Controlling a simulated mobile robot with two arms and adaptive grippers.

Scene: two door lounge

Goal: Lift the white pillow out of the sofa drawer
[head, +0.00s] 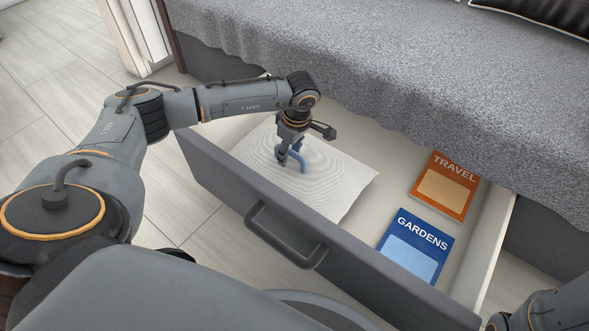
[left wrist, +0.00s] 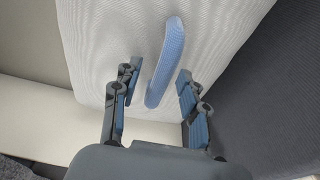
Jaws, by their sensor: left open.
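The white pillow (head: 338,185) lies in the open sofa drawer (head: 350,272), with fine wavy lines on its surface. A curved blue handle (head: 301,160) stands up from it. My left gripper (head: 288,153) is over the pillow, pointing down at the handle. In the left wrist view, the pillow (left wrist: 105,45) fills the upper middle, and the blue handle (left wrist: 166,62) runs between the two open fingers, with gaps showing on both sides. My right gripper is not in view; only part of my right arm shows at the lower right.
An orange TRAVEL book (head: 443,187) and a blue GARDENS book (head: 414,247) lie at the drawer's right end. The grey sofa (head: 400,70) overhangs the drawer's back. The drawer front has a dark bar handle (head: 285,237). Pale floor is clear at left.

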